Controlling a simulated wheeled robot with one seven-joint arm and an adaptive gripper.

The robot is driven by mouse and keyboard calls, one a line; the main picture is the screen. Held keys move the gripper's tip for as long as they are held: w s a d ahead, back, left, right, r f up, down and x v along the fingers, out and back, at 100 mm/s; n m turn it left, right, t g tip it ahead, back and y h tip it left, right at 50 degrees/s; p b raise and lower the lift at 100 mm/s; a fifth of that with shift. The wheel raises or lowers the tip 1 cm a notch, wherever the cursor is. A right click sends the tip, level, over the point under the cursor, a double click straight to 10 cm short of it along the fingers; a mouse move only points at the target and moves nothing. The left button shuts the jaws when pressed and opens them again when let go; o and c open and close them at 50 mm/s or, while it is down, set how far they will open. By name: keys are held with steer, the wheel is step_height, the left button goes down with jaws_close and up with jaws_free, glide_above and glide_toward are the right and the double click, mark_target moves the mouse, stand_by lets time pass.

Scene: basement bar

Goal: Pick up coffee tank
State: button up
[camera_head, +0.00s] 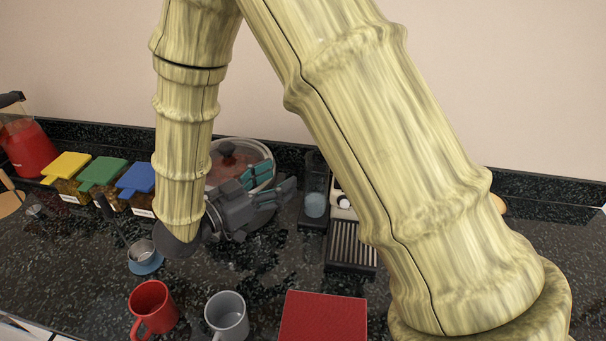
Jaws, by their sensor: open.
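The coffee tank (315,204) looks like a clear, dark-tinted upright container with a pale bluish lower part. It stands near the back of the counter, just left of a coffee machine (342,205) with a ribbed drip tray. My arm hides most of the machine. My gripper (278,184) is dark grey with teal finger pads. It is open and appears empty, with its fingers pointing right toward the tank. It looks a short way left of the tank, apart from it; the exact depth gap is hard to tell.
A glass-lidded pot (236,152) stands behind my gripper. Jars with yellow (66,165), green (103,172) and blue (136,178) lids stand left. A red mug (153,306), a grey mug (227,314) and a red box (322,318) are in front. The dark counter (265,268) between is clear.

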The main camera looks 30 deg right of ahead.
mark_target(309, 166)
steer(key=x, duration=0.2)
steer(key=s+p+x, duration=0.1)
steer(key=x, duration=0.1)
steer(key=shift+w+d+r, duration=0.1)
steer(key=shift+d+r, duration=0.1)
steer(key=shift+d, duration=0.3)
steer(key=d+p, duration=0.2)
steer(key=d, duration=0.1)
steer(key=shift+d+r, duration=0.2)
steer(key=shift+d, duration=0.35)
steer(key=shift+w+d+f, duration=0.2)
steer(key=shift+w+f, duration=0.05)
steer(key=shift+w, duration=0.25)
steer(key=shift+s+r, duration=0.1)
steer(key=shift+s, duration=0.15)
steer(key=c, duration=1.3)
steer(key=shift+r, duration=0.1)
